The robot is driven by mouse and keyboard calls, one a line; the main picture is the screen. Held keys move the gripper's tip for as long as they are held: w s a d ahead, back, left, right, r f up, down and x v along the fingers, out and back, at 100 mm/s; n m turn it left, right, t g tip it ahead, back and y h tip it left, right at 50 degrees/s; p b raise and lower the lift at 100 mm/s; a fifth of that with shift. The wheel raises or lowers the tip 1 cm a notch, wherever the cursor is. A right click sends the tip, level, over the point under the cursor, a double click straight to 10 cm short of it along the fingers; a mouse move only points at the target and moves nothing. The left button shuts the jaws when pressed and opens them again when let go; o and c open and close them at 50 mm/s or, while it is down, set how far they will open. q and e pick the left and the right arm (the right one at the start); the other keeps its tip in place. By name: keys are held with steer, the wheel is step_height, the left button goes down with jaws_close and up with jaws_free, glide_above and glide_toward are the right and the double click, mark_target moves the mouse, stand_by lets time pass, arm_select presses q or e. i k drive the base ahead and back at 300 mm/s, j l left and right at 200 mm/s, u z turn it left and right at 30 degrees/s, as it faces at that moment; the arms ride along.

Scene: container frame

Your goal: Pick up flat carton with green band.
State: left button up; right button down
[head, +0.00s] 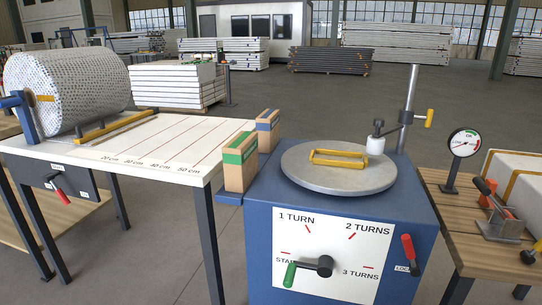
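The flat carton with the green band (240,173) is a thin brown carton standing upright on edge. The green band wraps its upper part. It stands on a small blue ledge (231,198) at the left side of the blue turntable machine, by the right end of the white measuring table. A similar carton with a blue band (268,130) stands just behind it, to the right. Neither of my grippers shows in the head view.
The blue machine (255,240) carries a round grey turntable (300,172) with a yellow frame (338,157) on it. A white measuring table (180,140) with a large roll (70,90) stands left. A wooden bench (455,205) with a gauge (463,144) stands right.

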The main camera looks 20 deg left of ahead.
mark_target(239, 155)
steer(key=i+l+u, duration=0.15)
steer(key=l+u, duration=0.2)
steer(key=i+l+u, duration=0.1)
steer(key=l+u, duration=0.2)
steer(key=i+l+u, duration=0.1)
steer(key=l+u, duration=0.25)
